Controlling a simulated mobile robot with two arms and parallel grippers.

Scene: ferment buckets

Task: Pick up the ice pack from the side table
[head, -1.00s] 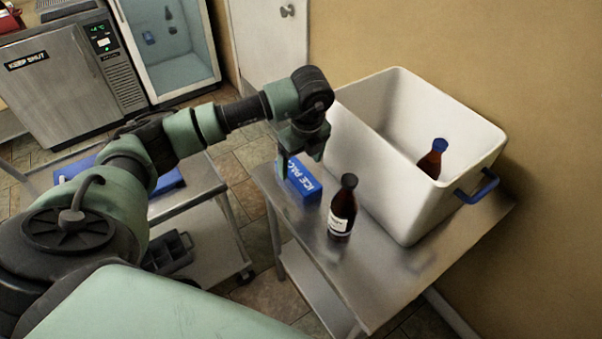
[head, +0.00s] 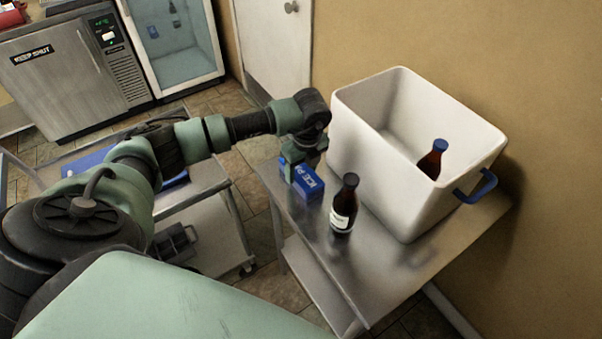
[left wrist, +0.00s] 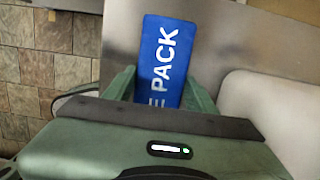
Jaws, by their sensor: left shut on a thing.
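The blue ice pack (head: 309,183) with white lettering stands on the metal side table (head: 370,275), near its left end. My left gripper (head: 299,172) is down over it and shut on it. In the left wrist view the ice pack (left wrist: 165,62) lies between the two green fingers of the gripper (left wrist: 160,92). The near end of the ice pack is hidden by the gripper body. It looks to be still at the table surface. My right gripper is not in view.
A dark bottle (head: 344,204) stands just right of the ice pack. A large white bucket (head: 385,175) with a blue handle stands behind, holding a blue-capped bottle (head: 433,160). A cart (head: 205,185) with a blue item stands left. The table's front right is clear.

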